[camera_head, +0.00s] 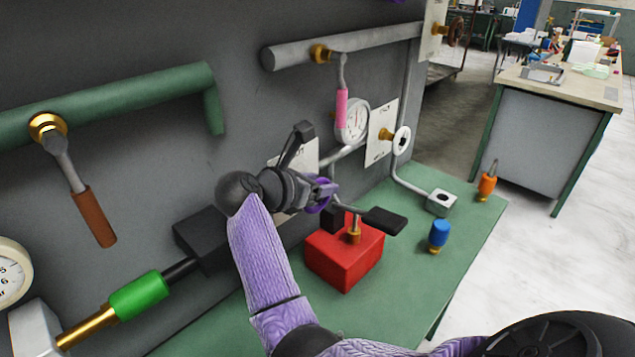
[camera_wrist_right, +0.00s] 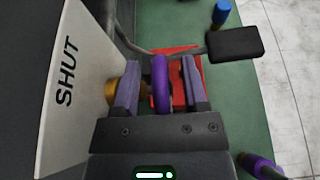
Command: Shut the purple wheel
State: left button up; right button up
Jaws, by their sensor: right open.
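The purple wheel (camera_head: 321,195) is on the wall panel, partly covered by my right gripper (camera_head: 327,188) in the head view. In the right wrist view the purple wheel (camera_wrist_right: 161,84) shows edge-on between the two fingers of my right gripper (camera_wrist_right: 163,92). The fingers are open, with a gap on each side of the wheel. A brass stem (camera_wrist_right: 113,92) shows beside the left finger. A white plate marked SHUT (camera_wrist_right: 68,85) is at the left of the wheel. My left gripper is not in view.
A red block (camera_head: 345,258) with a black-handled lever (camera_head: 384,221) stands on the green bench (camera_head: 455,215) close below my right gripper. A blue-capped part (camera_head: 439,235) stands to its right. A pink-handled lever (camera_head: 341,108), a gauge (camera_head: 352,122) and a white wheel (camera_head: 402,140) are on the panel.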

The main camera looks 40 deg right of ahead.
grip_shut()
jog(key=shift+d+r+y+p, duration=0.15)
jog(key=shift+r+y+p, duration=0.15)
jog(key=shift+y+p, duration=0.55)
jog(key=shift+d+f+y+p, duration=0.15)
jog(key=shift+d+y+p, duration=0.15)
jog(key=shift+y, duration=0.65)
jog(key=shift+f+y, duration=0.2)
jog(key=shift+y, duration=0.1)
